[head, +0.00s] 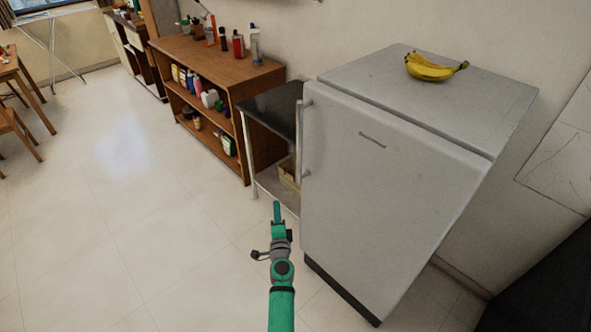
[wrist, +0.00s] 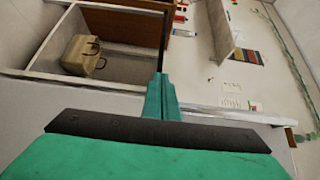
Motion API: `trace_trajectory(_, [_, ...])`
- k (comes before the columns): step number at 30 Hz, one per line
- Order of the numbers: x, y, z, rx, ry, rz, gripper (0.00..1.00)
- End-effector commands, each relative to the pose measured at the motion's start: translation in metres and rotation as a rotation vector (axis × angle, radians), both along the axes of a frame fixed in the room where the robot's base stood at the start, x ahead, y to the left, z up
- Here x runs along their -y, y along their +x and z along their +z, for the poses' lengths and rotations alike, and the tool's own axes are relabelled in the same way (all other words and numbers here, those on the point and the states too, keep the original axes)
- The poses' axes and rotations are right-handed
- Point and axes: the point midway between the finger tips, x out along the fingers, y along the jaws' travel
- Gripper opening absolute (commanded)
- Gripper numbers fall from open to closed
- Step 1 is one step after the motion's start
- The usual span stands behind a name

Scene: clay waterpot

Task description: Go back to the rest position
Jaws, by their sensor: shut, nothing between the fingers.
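My gripper (head: 277,208) is in the lower middle of the head view, at the end of my green arm. It is shut and empty, held in the air over the floor to the left of the grey fridge (head: 390,175). Its fingers (wrist: 163,88) point away from the camera in the wrist view, pressed together with nothing between them. No clay waterpot can be made out in either view.
Bananas (head: 433,68) lie on the fridge. A wooden shelf (head: 205,62) with bottles stands farther back. The floor (head: 120,220) at left is clear.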

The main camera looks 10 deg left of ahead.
Motion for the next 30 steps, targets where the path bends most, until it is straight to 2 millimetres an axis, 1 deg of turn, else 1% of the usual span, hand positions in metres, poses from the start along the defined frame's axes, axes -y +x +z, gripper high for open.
trace_trajectory(4, [0.0, -0.001, -0.001, 0.0, -0.002, 0.0, 0.0])
trace_trajectory(6, [0.004, -0.005, -0.004, -0.002, -0.016, -0.003, 0.0])
trace_trajectory(8, [0.012, -0.013, -0.011, -0.001, -0.044, -0.009, 0.0])
trace_trajectory(11, [0.036, -0.036, -0.028, -0.002, -0.127, -0.027, 0.0])
trace_trajectory(14, [0.065, -0.069, -0.046, 0.0, -0.238, -0.048, 0.0])
trace_trajectory(15, [0.077, -0.084, -0.053, 0.001, -0.287, -0.055, 0.0])
trace_trajectory(17, [0.093, -0.106, -0.061, 0.003, -0.355, -0.066, 0.0])
trace_trajectory(18, [0.104, -0.121, -0.066, 0.003, -0.401, -0.073, 0.0])
trace_trajectory(20, [0.118, -0.144, -0.072, 0.004, -0.467, -0.081, 0.0])
trace_trajectory(21, [0.127, -0.16, -0.075, 0.005, -0.511, -0.086, 0.0])
trace_trajectory(23, [0.141, -0.183, -0.078, 0.006, -0.576, -0.094, 0.0])
trace_trajectory(25, [0.154, -0.211, -0.081, 0.006, -0.65, -0.099, 0.0])
trace_trajectory(26, [0.159, -0.223, -0.081, 0.007, -0.68, -0.102, 0.0])
trace_trajectory(27, [0.166, -0.239, -0.081, 0.007, -0.722, -0.104, 0.0])
trace_trajectory(29, [0.175, -0.262, -0.081, 0.008, -0.782, -0.107, 0.0])
trace_trajectory(30, [0.18, -0.278, -0.079, 0.009, -0.821, -0.107, 0.0])
